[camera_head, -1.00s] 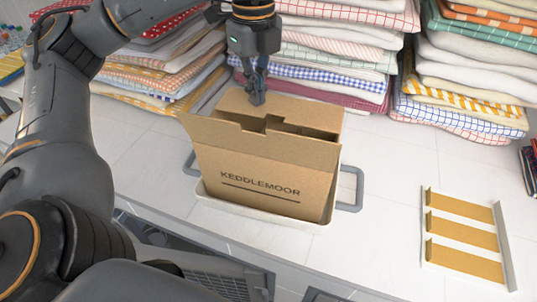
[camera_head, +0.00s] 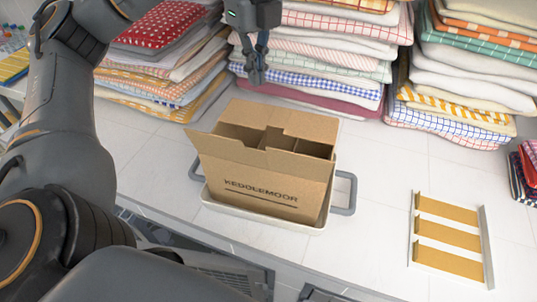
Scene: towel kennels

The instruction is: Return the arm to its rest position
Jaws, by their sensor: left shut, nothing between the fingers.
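My left gripper (camera_head: 257,74) is shut and empty. It hangs from the arm that comes in from the left, above and behind the cardboard box, in front of the folded towels. The open cardboard box (camera_head: 262,184), marked KEDDLEMOOR, stands upright with its flaps up and inner dividers showing. It sits in a white tray (camera_head: 222,209) with grey handles on the counter. The bottom of the box is hidden. My right gripper is not in view.
Stacks of folded towels (camera_head: 310,58) line the back, with more at the left (camera_head: 160,66) and right (camera_head: 455,85). A white rack with yellow strips (camera_head: 447,235) lies at the right. The counter between box and rack is clear.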

